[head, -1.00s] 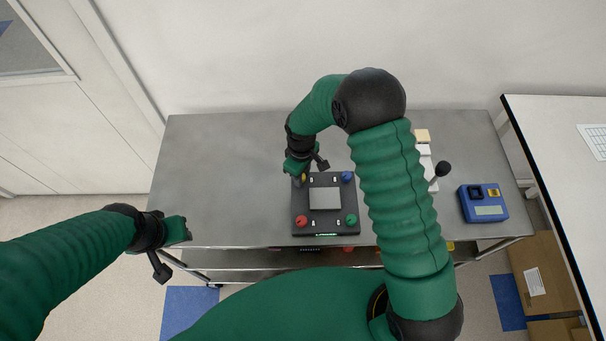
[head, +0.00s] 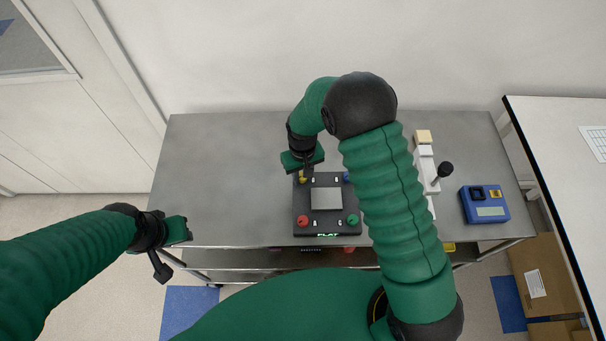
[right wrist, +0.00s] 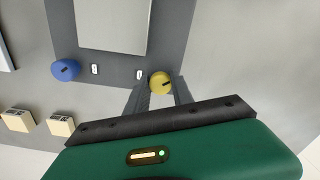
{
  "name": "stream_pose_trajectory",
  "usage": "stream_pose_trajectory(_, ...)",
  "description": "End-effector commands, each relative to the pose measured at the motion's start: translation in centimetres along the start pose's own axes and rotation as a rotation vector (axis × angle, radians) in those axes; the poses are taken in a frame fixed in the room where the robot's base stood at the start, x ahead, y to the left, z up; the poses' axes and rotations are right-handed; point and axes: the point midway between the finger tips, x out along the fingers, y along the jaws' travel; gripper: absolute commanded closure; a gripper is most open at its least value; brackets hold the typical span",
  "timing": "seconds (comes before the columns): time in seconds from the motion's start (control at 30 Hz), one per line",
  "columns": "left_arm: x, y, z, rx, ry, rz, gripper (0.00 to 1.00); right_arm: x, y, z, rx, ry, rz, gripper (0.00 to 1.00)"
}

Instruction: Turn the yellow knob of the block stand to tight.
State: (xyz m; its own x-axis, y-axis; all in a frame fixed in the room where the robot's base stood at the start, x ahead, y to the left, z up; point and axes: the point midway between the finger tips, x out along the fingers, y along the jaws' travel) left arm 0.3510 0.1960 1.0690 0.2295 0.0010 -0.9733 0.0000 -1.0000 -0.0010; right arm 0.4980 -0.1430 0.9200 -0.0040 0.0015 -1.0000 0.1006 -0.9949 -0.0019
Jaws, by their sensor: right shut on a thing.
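The block stand (head: 327,228) is a dark square base on the grey bench with a light grey plate (head: 326,198) in its middle. Its yellow knob (head: 303,179) is at the far left corner. In the right wrist view the yellow knob (right wrist: 160,82) sits between my right gripper's fingers (right wrist: 162,92), with a short dark mark on its top. My right gripper (head: 303,172) is shut on it from above.
The stand also has a red knob (head: 303,220), a green knob (head: 353,219) and a blue knob (right wrist: 65,70). A white device with a black-knobbed lever (head: 445,170) and a blue box (head: 485,204) stand to the right. The bench's left side is clear.

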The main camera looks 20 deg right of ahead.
Motion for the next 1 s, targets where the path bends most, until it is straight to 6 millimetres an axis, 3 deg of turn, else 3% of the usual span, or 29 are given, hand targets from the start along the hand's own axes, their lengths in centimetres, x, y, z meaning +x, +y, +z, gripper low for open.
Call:
stream_pose_trajectory(0.03,-0.1,0.0,0.0,0.000,0.000,0.000,0.64,-0.4,0.0,-0.8,0.003,0.021,-0.001,1.00)
stream_pose_trajectory(0.37,-0.1,0.0,0.0,0.000,0.000,0.000,0.64,-0.5,0.0,-0.8,0.005,0.022,0.000,1.00)
stream_pose_trajectory(0.4,-0.1,0.0,0.0,0.000,0.000,0.000,0.64,-0.5,0.0,-0.8,0.005,0.022,0.000,0.69)
stream_pose_trajectory(0.57,0.0,0.0,0.0,0.000,0.000,0.000,0.64,-0.3,0.1,-0.5,0.005,0.015,0.000,0.50)
stream_pose_trajectory(0.87,0.0,0.0,0.0,0.000,0.000,0.000,0.64,-0.3,0.1,-0.2,0.004,0.009,0.001,0.50)
stream_pose_trajectory(1.0,0.3,0.0,0.1,0.000,0.000,0.000,0.64,-2.0,0.0,-0.3,0.004,0.012,0.001,0.50)
